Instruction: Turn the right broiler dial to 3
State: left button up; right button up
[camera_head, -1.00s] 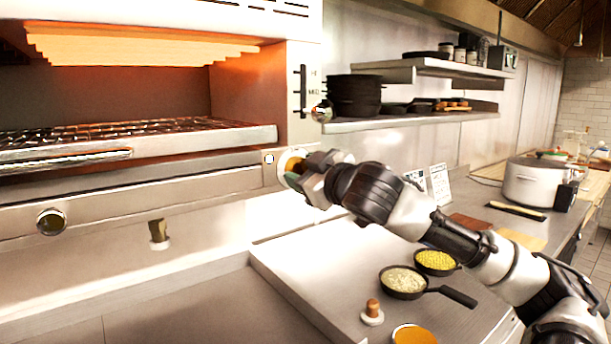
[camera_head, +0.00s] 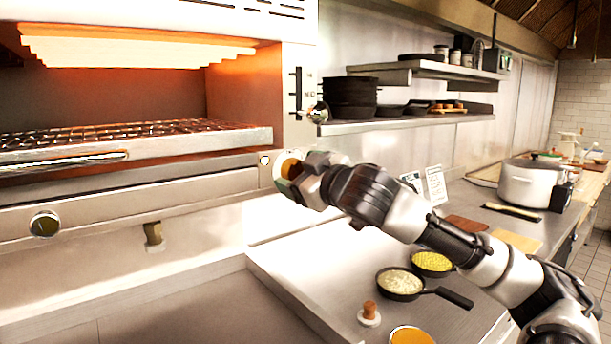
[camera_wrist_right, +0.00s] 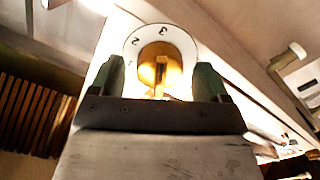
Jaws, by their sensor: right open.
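The right broiler dial (camera_head: 290,166) is a brass knob on a white numbered plate at the right end of the broiler's front panel. My right gripper (camera_head: 286,181) is at the dial in the head view and hides part of it. In the right wrist view, the dial's brass knob (camera_wrist_right: 161,62) lies between the open green-tipped fingers of my right gripper (camera_wrist_right: 161,80), with a gap on each side. The digits 2 and 3 show on the plate's upper part; the knob's upright bar points roughly near the 3. My left gripper is not in view.
The broiler (camera_head: 130,180) glows orange, with a second round dial (camera_head: 45,224) at its left. A lever (camera_head: 298,92) is above the right dial. Two small pans (camera_head: 400,283) and a wooden-knobbed item (camera_head: 369,313) are on the counter below my arm.

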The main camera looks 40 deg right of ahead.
jog(key=s+a+b, duration=0.1)
jog(key=s+b, duration=0.8)
jog(key=s, duration=0.1)
jog(key=shift+s+b, duration=0.3)
jog(key=shift+s, duration=0.1)
jog(key=shift+a, duration=0.1)
